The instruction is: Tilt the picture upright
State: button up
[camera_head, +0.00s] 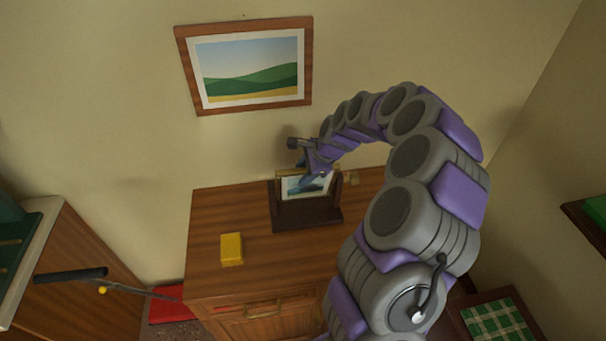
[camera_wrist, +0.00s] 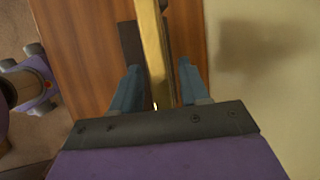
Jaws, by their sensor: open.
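A small picture (camera_head: 294,187) with a gold frame sits in a dark wooden stand (camera_head: 306,219) on the cabinet top, partly hidden by my gripper. My gripper (camera_head: 312,181) is at this small picture, reaching down from above. In the wrist view, the gold frame edge (camera_wrist: 152,45) runs between the two blue fingers of my open gripper (camera_wrist: 158,88); contact cannot be told. The dark stand (camera_wrist: 131,45) shows beside it. A larger landscape picture (camera_head: 250,74) in a brown wooden frame hangs on the wall above and looks slightly tilted.
The wooden cabinet (camera_head: 215,208) stands against the wall. A yellow block (camera_head: 231,249) lies on it, left of the stand. A dark bar (camera_head: 70,275) is at lower left, and a green checked cloth (camera_head: 497,320) at lower right.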

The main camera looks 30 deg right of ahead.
jog(key=shift+w+f, duration=0.1)
jog(key=shift+f, duration=0.15)
jog(key=shift+d+f, duration=0.15)
jog(key=shift+d, duration=0.35)
jog(key=shift+a, duration=0.45)
jog(key=c, duration=0.5)
grip_shut()
jog(key=shift+d, duration=0.1)
